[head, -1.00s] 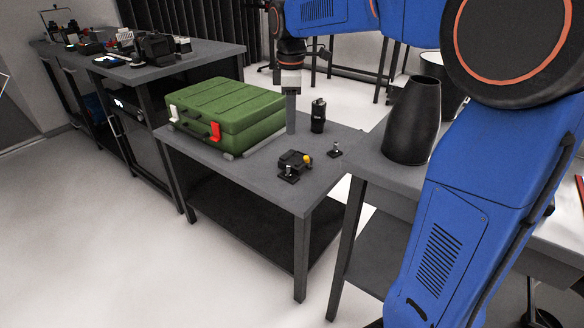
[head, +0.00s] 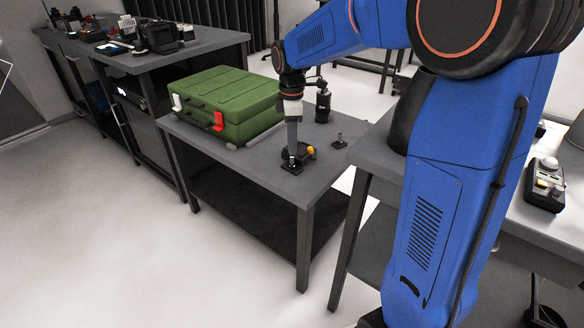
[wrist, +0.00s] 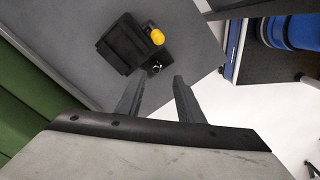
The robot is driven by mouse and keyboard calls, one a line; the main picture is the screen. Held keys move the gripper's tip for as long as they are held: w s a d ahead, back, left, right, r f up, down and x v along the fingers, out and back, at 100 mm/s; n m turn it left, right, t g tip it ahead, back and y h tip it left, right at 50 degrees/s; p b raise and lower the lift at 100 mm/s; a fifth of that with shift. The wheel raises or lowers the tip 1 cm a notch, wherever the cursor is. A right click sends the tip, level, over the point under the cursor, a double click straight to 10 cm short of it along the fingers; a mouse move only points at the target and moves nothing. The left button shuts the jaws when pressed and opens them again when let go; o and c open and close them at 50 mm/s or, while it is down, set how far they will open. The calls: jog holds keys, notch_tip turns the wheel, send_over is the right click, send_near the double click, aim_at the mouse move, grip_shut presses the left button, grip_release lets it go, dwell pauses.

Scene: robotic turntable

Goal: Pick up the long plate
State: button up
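I cannot single out a thing that is surely the long plate. My gripper (head: 293,150) points down over the near right part of the low grey table. In the wrist view its two fingers (wrist: 157,78) are apart with nothing seen between them. A black blocky device (wrist: 122,44) with a yellow knob (wrist: 157,37) and a small metal post (wrist: 154,68) lies just beyond the fingertips. In the head view the fingers partly hide this device; its yellow knob (head: 310,150) shows at their right. Contact cannot be told.
A green case (head: 225,100) lies at the table's left, with a light grey strip (head: 262,136) along its right side. A black cylinder (head: 323,106) and a small post (head: 340,140) stand right of my gripper. The grey table's (head: 250,170) front is clear.

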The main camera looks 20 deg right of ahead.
aim_at(292, 157)
jog(key=shift+w+d+f, duration=0.1)
jog(key=shift+w+f, duration=0.1)
jog(key=shift+f, duration=1.25)
jog(key=shift+w+f, duration=0.15)
jog(key=shift+f, duration=1.25)
grip_shut()
